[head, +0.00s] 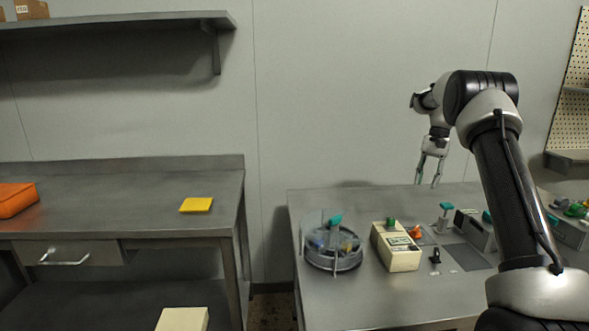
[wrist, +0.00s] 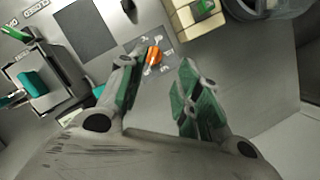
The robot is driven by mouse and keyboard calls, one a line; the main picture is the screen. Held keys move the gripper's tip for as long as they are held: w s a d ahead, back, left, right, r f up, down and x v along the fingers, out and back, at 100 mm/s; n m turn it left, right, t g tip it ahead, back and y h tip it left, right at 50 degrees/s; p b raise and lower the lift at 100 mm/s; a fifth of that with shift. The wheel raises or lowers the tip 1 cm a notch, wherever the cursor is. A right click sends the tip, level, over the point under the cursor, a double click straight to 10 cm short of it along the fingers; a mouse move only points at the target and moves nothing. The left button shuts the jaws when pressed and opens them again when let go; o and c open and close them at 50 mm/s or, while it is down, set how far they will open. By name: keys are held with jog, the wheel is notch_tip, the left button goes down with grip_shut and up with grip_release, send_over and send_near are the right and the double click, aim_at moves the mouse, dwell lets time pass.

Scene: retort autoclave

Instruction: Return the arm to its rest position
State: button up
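My arm rises at the right of the head view and bends over at the top. My gripper (head: 429,184) hangs from it, pointing down, above the back part of the right-hand metal table (head: 345,305). In the wrist view the two green-padded fingers of my gripper (wrist: 160,88) stand apart with nothing between them. An orange knob (wrist: 154,55) on a marked plate shows beyond the fingertips; it also shows on the table in the head view (head: 416,232). The gripper touches nothing that I can see.
The table holds a round clear-walled container (head: 333,258), a beige box with a green button (head: 397,247), a black switch (head: 435,257) and a green-handled device (head: 446,208). A left bench (head: 130,205) carries an orange bin (head: 15,199) and a yellow block (head: 196,205).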

jog(key=s+a+r+n+t+h, duration=0.15)
jog(key=s+a+r, duration=0.25)
jog(key=s+r, duration=0.55)
jog(key=s+a+r+n+t, duration=0.2)
jog(key=s+a+r, duration=0.2)
jog(key=s+r, duration=0.5)
jog(key=s+a+f+n+t, duration=0.1)
jog(key=s+f, duration=0.1)
jog(key=s, duration=0.6)
jog(key=s+a+f+n+t, duration=0.1)
jog(key=s+f+n, duration=0.1)
jog(key=s, duration=0.6)
jog(key=s+a+f+n+t+h, duration=0.1)
jog(key=s+f, duration=0.2)
jog(key=s, duration=0.5)
jog(key=shift+a+f, duration=0.25)
jog(key=shift+a, duration=0.1)
jog(key=shift+n+t, duration=0.25)
